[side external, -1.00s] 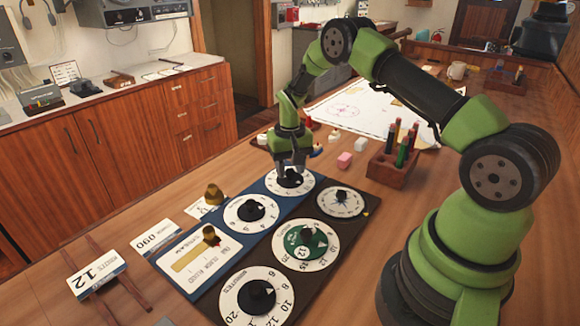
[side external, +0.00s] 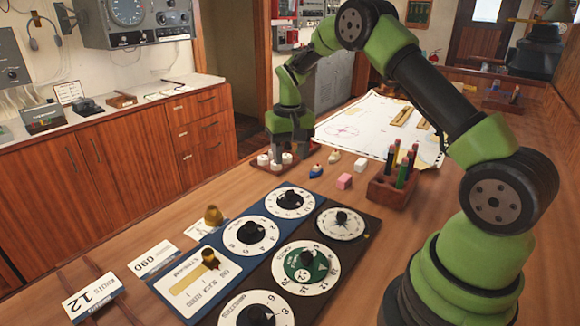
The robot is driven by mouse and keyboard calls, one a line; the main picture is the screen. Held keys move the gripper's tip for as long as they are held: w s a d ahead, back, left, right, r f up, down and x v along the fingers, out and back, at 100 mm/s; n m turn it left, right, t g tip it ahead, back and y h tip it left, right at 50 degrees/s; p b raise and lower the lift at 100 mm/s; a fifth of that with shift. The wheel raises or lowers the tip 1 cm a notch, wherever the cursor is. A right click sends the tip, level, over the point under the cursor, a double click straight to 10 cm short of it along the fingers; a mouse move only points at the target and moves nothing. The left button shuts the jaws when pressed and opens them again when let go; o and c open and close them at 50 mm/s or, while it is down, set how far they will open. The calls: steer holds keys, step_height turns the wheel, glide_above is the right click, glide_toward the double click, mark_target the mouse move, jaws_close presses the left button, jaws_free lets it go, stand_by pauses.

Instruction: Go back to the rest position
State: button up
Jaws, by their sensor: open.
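My gripper (side external: 290,160) is open and points down, with its fingers apart. It hangs at or just above a small brown tray (side external: 303,164) that holds several white pieces (side external: 264,160). I cannot tell whether the fingertips touch the tray or the pieces. The far dial (side external: 290,199) on the blue panel stands clear in front of the gripper, with its black knob uncovered.
Dial panels (side external: 262,262) lie on the table with several knobs. A chart (side external: 365,125) lies behind. Number cards (side external: 90,297) lie at front left.

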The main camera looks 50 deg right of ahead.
steer(key=shift+r, duration=0.15)
steer(key=s+a+r+t, duration=0.1)
steer(key=s+a+r, duration=0.2)
steer(key=r, duration=0.2)
steer(key=s+a+r+n+t, duration=0.1)
steer(key=s+a+r, duration=0.15)
steer(key=r, duration=0.35)
steer(key=s+a+r+t, duration=0.2)
steer(key=s+a+r, duration=0.1)
steer(key=a+r, duration=0.15)
steer(key=s+a+r+n+t+y, duration=0.1)
steer(key=s+a, duration=0.2)
steer(key=s, duration=0.4)
steer(key=s+a+r+t+y, duration=0.1)
steer(key=s+a+r+t, duration=0.1)
steer(key=s, duration=0.5)
steer(key=shift+s+a+n, duration=0.35)
steer(key=shift+a+n, duration=0.05)
